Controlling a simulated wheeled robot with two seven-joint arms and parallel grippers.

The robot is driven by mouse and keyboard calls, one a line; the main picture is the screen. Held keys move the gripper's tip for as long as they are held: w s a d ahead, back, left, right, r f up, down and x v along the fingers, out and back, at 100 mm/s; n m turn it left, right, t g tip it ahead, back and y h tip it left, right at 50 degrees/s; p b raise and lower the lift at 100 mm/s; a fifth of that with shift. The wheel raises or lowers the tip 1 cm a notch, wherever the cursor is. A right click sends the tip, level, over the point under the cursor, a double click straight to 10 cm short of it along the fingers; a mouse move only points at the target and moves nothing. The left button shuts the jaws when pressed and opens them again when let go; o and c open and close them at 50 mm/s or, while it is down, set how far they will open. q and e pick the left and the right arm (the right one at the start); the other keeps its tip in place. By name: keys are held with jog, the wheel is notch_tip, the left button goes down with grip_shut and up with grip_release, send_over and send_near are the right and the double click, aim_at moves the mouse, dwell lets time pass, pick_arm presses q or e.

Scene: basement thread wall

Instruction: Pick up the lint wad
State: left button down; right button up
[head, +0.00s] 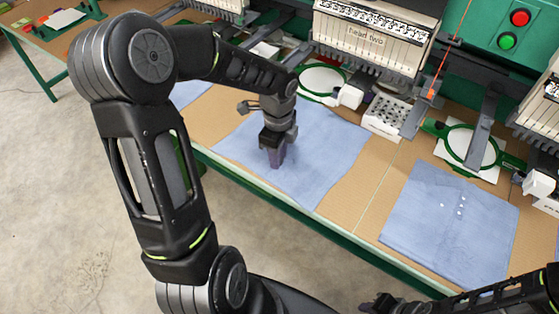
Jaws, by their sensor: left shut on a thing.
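My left gripper (276,157) points down over the blue denim panel (325,135) in the middle of the table, its fingertips low at the cloth. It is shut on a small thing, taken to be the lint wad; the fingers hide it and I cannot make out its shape. My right gripper (380,303) is at the bottom edge, dark and partly cut off, apart from the table things; its jaws do not show clearly.
A second denim panel (450,222) with several small white specks lies to the right. Embroidery hoops (470,148) and machine heads (372,38) stand along the back. A white perforated tray (388,116) sits between them. The green table edge (300,215) runs in front.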

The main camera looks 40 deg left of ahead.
pick_arm(q)
notch_tip(320, 180, up, 10)
dwell(0.7)
dwell(0.5)
